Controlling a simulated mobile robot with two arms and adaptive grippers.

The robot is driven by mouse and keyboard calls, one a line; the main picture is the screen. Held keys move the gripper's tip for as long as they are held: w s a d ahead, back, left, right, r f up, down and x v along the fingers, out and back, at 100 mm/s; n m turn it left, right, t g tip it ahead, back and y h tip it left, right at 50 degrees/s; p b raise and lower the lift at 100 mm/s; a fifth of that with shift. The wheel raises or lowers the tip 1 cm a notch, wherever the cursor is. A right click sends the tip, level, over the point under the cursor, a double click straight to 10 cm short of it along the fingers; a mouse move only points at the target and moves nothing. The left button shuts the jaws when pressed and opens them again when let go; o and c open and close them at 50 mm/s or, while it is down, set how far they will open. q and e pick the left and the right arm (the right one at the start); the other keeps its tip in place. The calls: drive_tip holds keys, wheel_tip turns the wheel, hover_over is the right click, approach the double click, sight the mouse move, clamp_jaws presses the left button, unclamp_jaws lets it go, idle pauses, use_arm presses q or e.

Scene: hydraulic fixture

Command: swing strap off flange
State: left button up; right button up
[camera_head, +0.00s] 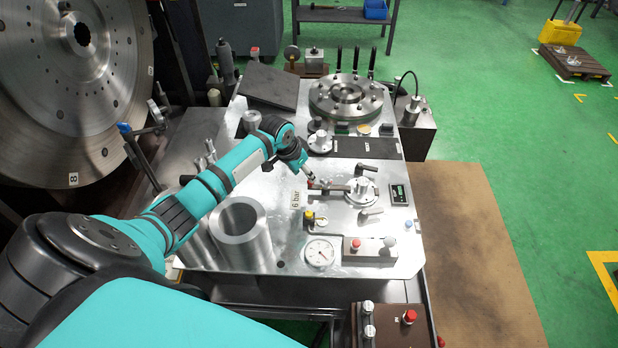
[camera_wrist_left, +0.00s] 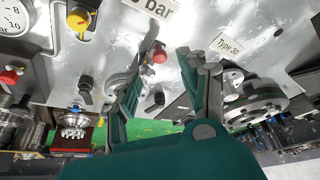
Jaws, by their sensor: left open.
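The round metal flange (camera_head: 361,193) sits on the silver plate right of my left gripper (camera_head: 309,179). A narrow bar that looks like the strap (camera_head: 334,187) runs from near the fingertips to the flange. Its exact contact with the flange is too small to tell. A black lever handle (camera_head: 366,170) stands beside the flange. In the left wrist view my left gripper (camera_wrist_left: 160,60) is open, with a red knob (camera_wrist_left: 159,56) showing between its fingertips. The flange (camera_wrist_left: 113,82) is partly hidden behind one finger there. My right gripper is not in view.
Near the flange are a "6 bar" label (camera_head: 296,199), a dial gauge (camera_head: 319,253), a small display (camera_head: 399,194) and a button block (camera_head: 372,249). A large hollow cylinder (camera_head: 238,229) stands below my forearm. A bolted round plate (camera_head: 346,97) stands at the back.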

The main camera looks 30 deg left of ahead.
sight(309, 182)
use_arm(q)
drive_tip(key=x, duration=0.5)
drive_tip(key=shift+w, duration=0.1)
clamp_jaws()
idle(0.3)
